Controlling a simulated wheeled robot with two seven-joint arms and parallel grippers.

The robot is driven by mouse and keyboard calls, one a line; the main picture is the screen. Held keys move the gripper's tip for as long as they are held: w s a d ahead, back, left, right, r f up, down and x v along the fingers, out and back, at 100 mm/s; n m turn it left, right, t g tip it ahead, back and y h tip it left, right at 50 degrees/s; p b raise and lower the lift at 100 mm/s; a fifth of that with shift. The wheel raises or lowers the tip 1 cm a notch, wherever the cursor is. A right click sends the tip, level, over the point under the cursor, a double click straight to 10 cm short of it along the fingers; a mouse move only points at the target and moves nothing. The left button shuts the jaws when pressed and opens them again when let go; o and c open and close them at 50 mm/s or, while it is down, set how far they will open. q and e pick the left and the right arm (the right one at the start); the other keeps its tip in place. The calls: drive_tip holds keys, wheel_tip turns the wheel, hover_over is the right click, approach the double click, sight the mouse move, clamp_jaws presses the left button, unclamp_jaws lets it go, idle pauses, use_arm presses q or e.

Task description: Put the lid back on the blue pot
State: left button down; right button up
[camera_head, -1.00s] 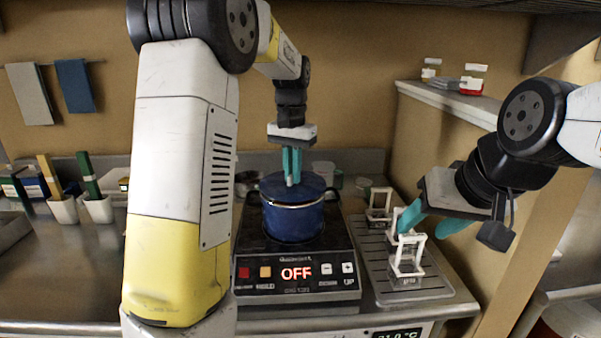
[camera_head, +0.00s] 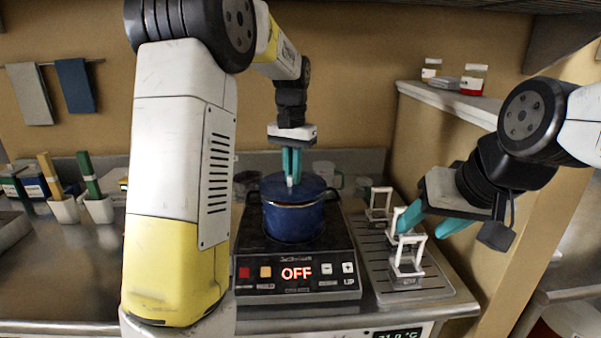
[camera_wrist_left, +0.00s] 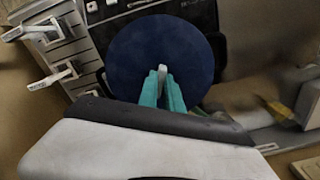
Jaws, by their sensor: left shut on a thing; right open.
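The blue pot (camera_head: 292,222) stands on the cooktop. Its blue lid (camera_head: 312,187) is at the pot's rim; whether it is fully seated I cannot tell. In the left wrist view the lid (camera_wrist_left: 150,50) is a dark blue disc with a pale knob (camera_wrist_left: 162,72). My left gripper (camera_head: 291,180) points down over the lid and is shut on its knob; its teal fingers show in the left wrist view (camera_wrist_left: 162,90). My right gripper (camera_head: 424,222) is open, to the right of the pot, near white-framed items on the tray.
The cooktop (camera_head: 296,272) reads OFF. A slatted metal tray (camera_head: 435,291) with several white-framed holders (camera_head: 408,252) lies to its right. White holders with handles (camera_head: 98,209) stand at the left. A shelf (camera_head: 450,100) is on the right wall.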

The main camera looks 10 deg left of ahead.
use_arm(q)
drive_tip(key=shift+f, duration=0.1)
idle(0.7)
drive_tip(key=c, duration=0.9)
unclamp_jaws()
drive_tip(key=shift+c, duration=0.2)
drive_tip(key=shift+r, duration=3.5)
clamp_jaws()
drive_tip(key=shift+f, duration=0.2)
